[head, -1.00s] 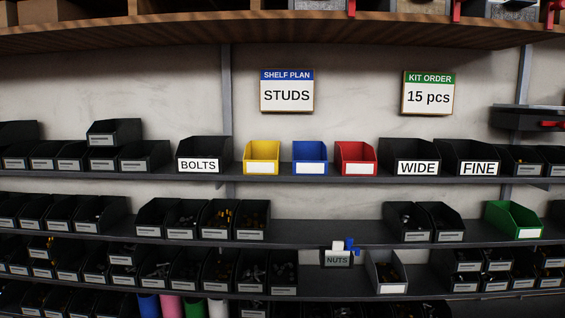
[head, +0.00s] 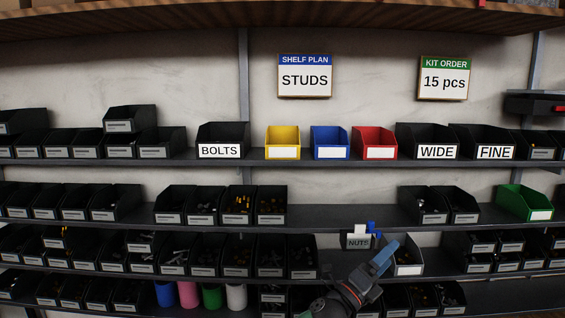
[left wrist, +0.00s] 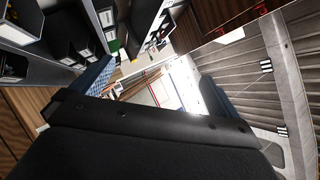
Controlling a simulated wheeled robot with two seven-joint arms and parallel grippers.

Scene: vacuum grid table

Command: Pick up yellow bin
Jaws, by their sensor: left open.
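The yellow bin (head: 283,142) stands upright on the upper shelf in the head view, left of the blue bin (head: 330,143) and the red bin (head: 374,143). It has a blank white label on its front. My left gripper (head: 382,258) is low in the head view, below and to the right of the yellow bin and well apart from it. In the left wrist view, its two bluish fingers (left wrist: 153,85) stand apart with nothing visible between them. The yellow bin cannot be made out in the left wrist view. My right gripper is not in view.
A black BOLTS bin (head: 222,140) stands left of the yellow bin, with a gap. A NUTS bin (head: 357,241) and a grey-fronted bin (head: 408,262) are near my left gripper. The middle shelf (head: 340,215) has a bare stretch below the coloured bins.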

